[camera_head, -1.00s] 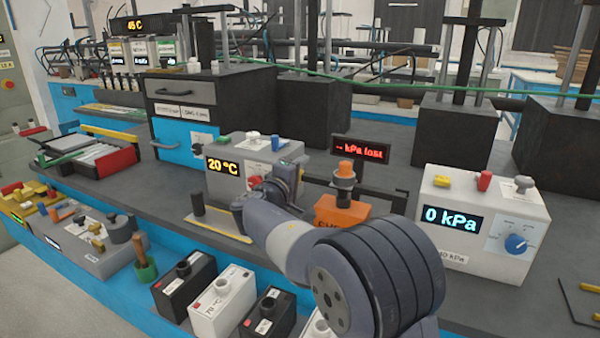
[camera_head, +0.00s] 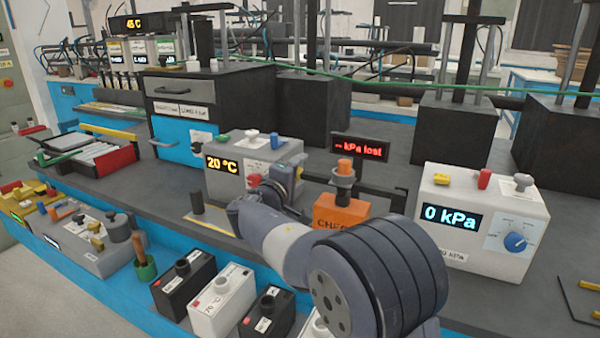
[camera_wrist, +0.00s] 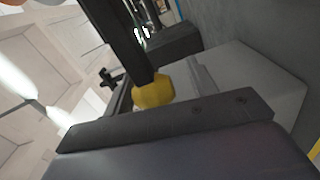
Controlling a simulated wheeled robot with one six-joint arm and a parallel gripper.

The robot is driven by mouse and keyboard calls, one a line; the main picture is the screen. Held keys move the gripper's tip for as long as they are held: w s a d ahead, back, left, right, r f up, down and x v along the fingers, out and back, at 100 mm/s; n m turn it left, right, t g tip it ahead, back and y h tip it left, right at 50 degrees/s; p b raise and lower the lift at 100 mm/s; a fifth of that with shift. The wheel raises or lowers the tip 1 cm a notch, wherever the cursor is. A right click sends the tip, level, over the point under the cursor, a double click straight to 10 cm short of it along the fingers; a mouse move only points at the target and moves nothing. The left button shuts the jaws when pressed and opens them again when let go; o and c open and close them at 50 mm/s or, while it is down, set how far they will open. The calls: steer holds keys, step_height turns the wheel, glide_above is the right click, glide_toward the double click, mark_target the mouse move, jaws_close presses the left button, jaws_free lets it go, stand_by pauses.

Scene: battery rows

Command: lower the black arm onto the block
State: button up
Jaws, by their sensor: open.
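An orange block (camera_head: 340,213) with partly hidden lettering stands on the bench, a grey collar and orange knob (camera_head: 345,166) above it. A black bar (camera_head: 384,188) beside and behind it looks like the black arm; my arm hides part of this area. My gripper (camera_head: 270,188) is left of the orange block, in front of the grey 20 °C unit (camera_head: 228,178). It is open, its fingertips mostly hidden by my own links. The wrist view shows a yellow knob (camera_wrist: 153,92) at the end of a dark bar (camera_wrist: 122,40), close ahead; contact cannot be told.
A red-lettered display (camera_head: 360,149) stands behind the orange block. A white 0 kPa box (camera_head: 483,205) stands to the right. Several black and white battery blocks (camera_head: 222,302) line the front. A black post on a yellow-edged plate (camera_head: 197,203) is at left.

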steer(key=v, duration=0.9)
steer(key=shift+s, duration=0.25)
steer(key=shift+a, duration=0.1)
steer(key=x, duration=1.1)
steer(key=shift+r, duration=0.1)
steer(key=shift+s+a+r+p, duration=0.1)
steer(key=shift+r+p, duration=0.05)
steer(key=shift+p, duration=0.15)
